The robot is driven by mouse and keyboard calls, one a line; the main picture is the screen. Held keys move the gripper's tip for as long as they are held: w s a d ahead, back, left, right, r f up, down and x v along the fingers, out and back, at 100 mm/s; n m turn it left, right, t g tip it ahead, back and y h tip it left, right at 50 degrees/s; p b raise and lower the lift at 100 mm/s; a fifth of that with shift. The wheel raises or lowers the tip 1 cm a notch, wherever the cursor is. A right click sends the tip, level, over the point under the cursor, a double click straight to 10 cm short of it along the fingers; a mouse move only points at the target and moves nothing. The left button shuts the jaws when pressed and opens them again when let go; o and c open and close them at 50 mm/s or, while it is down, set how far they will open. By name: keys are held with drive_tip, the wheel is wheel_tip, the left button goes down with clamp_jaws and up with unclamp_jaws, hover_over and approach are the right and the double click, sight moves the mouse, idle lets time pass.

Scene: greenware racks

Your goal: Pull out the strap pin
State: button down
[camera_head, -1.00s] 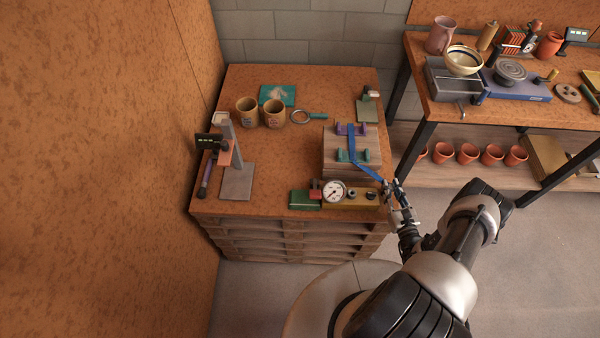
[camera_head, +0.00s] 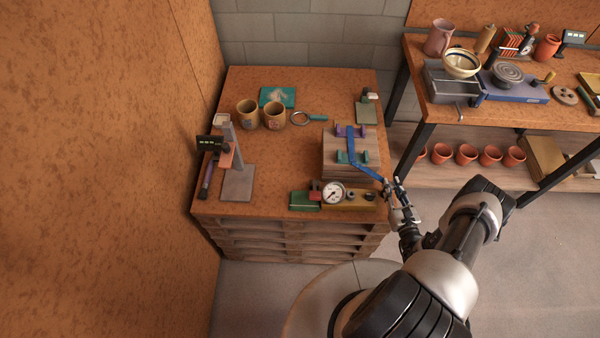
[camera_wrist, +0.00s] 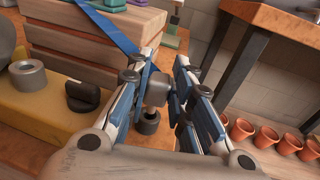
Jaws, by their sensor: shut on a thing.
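A blue strap (camera_head: 351,151) runs over a stack of wooden boards (camera_head: 341,171) and slants down to the right toward my gripper (camera_head: 393,184). In the wrist view the strap (camera_wrist: 106,25) passes behind the left finger. My gripper (camera_wrist: 166,72) is shut on a grey round-headed piece, which looks like the strap pin (camera_wrist: 155,90). Its far part is hidden by the fingers. A darker grey ring-like piece (camera_wrist: 149,122) shows just below it. I cannot tell how far the pin sits in anything.
A yellow block (camera_head: 354,201) with a dial gauge (camera_head: 333,192) stands in front of the boards.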

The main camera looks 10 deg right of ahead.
drive_tip(key=shift+r+p, duration=0.95)
drive_tip(key=shift+r, duration=0.5)
